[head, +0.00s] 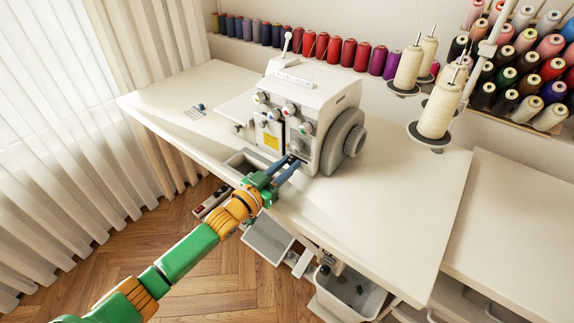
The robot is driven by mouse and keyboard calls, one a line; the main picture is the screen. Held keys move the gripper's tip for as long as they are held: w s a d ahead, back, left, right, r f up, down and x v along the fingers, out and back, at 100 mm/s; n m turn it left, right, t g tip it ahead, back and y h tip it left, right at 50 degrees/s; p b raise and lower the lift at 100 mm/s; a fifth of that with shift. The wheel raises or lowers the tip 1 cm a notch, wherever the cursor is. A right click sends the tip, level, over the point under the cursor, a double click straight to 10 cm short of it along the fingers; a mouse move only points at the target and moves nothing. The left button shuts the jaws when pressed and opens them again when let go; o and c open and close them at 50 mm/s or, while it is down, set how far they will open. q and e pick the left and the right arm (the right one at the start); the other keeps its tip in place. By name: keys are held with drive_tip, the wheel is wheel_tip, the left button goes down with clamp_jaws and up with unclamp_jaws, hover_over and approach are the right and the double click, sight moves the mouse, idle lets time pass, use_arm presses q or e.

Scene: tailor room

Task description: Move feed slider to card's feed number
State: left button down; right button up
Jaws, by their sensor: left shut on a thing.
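The white overlock sewing machine (320,92) stands on the table, with dials and a yellow label on its front. My left gripper (293,161) reaches in from the lower left. Its blue fingers are shut at the lower right of the machine's front, on what looks like the feed slider. The fingers hide the slider, and its scale cannot be read. My right gripper is not in view.
The white table (410,220) is clear right of the machine. Cream thread cones (438,108) on stands rise at the machine's right. A grey tray (245,163) sits at the front edge, left of my gripper. A bin (345,293) is below. Thread spools line the wall.

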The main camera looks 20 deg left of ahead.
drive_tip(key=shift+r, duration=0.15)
use_arm(q)
drive_tip(key=shift+s+d+r+p, duration=0.1)
drive_tip(key=shift+d+p, duration=0.2)
drive_tip(key=shift+p, duration=0.05)
drive_tip(key=shift+s+d, duration=0.15)
drive_tip(key=shift+d, duration=0.35)
drive_tip(key=c, duration=0.7)
unclamp_jaws()
drive_tip(key=shift+a, duration=0.1)
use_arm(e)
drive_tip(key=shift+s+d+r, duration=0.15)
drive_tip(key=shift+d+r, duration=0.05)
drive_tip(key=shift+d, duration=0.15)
use_arm(q)
drive_tip(key=v, duration=0.7)
drive_tip(key=shift+p, duration=0.35)
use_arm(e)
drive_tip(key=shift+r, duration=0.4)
